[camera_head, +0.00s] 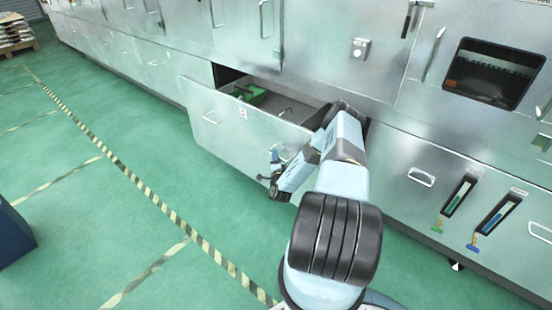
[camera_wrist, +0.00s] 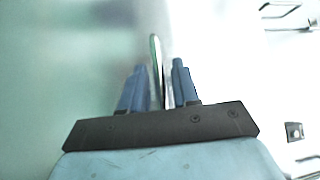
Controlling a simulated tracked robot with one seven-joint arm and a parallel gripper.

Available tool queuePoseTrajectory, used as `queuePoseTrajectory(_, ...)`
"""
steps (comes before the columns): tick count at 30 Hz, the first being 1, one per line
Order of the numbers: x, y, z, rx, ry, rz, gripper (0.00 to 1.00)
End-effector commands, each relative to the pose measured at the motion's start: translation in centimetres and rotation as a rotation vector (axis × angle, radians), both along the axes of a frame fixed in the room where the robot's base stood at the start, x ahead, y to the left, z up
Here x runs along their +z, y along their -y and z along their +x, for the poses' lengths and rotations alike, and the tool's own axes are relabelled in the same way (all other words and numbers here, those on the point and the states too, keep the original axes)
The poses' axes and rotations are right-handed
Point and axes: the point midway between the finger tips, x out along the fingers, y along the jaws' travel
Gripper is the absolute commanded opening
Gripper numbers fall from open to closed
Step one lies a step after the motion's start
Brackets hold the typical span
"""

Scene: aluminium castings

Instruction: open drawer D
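A wide metal drawer (camera_head: 222,128) stands pulled well out of the bank in the head view. A small label (camera_head: 243,113) on its front is too small to read surely. My gripper (camera_head: 276,158) is at the right part of the drawer front, by a handle (camera_head: 285,151). In the wrist view, the two blue fingers of my gripper (camera_wrist: 157,78) stand apart on either side of the narrow upright handle (camera_wrist: 156,62). A slim gap shows beside the handle, so the fingers look open around it. My arm hides the drawer's right end.
A green object (camera_head: 249,94) lies inside the open drawer. Closed metal fronts with handles (camera_head: 421,177) continue to the right and left. The green floor (camera_head: 95,205) with striped tape is clear in front. A dark blue box (camera_head: 12,238) stands at the left edge.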

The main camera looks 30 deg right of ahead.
Motion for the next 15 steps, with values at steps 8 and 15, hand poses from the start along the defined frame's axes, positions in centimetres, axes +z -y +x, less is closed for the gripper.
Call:
queuePoseTrajectory(8, -0.1, -0.1, -0.1, 0.001, -0.001, 0.0, 0.35)
queuePoseTrajectory(15, -0.4, -0.9, -1.9, 0.001, -0.003, 0.003, 0.35)
